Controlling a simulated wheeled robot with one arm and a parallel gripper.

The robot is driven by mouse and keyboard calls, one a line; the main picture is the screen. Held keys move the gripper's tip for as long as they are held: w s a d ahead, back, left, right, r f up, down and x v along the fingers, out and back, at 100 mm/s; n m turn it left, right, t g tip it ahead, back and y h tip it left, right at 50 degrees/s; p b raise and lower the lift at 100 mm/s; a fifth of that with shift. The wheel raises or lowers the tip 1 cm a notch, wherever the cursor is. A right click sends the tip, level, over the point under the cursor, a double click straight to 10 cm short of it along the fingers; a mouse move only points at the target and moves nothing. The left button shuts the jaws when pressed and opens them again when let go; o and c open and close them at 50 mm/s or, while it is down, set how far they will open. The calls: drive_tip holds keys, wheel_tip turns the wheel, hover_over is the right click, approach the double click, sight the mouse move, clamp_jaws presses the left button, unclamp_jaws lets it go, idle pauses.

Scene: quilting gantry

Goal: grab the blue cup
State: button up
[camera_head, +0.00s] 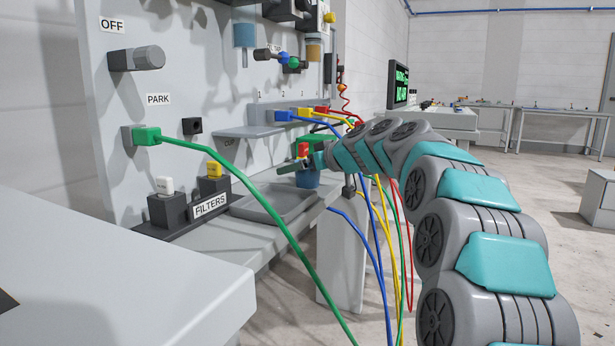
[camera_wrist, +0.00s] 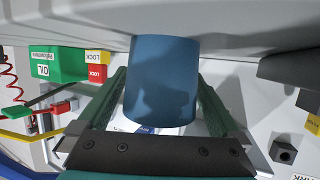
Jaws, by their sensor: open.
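The blue cup (camera_wrist: 162,75) fills the middle of the wrist view, with a finger of my gripper (camera_wrist: 164,92) on either side of it. The jaws are open around the cup, with a visible gap at the right finger; whether the left finger touches it I cannot tell. In the head view the blue cup (camera_head: 307,180) stands on the bench by the panel, partly covered by my gripper (camera_head: 304,163) at the end of the arm.
A grey tray (camera_head: 273,205) lies on the bench left of the cup, near the FILTERS block (camera_head: 208,205). A green OIL box (camera_wrist: 58,62) with red and yellow LOCK tags is close by. Green (camera_head: 262,205) and blue (camera_head: 367,240) cables hang in front.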

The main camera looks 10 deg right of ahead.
drive_tip(key=c, duration=1.2)
drive_tip(key=shift+r, duration=0.1)
drive_tip(key=shift+c, duration=0.2)
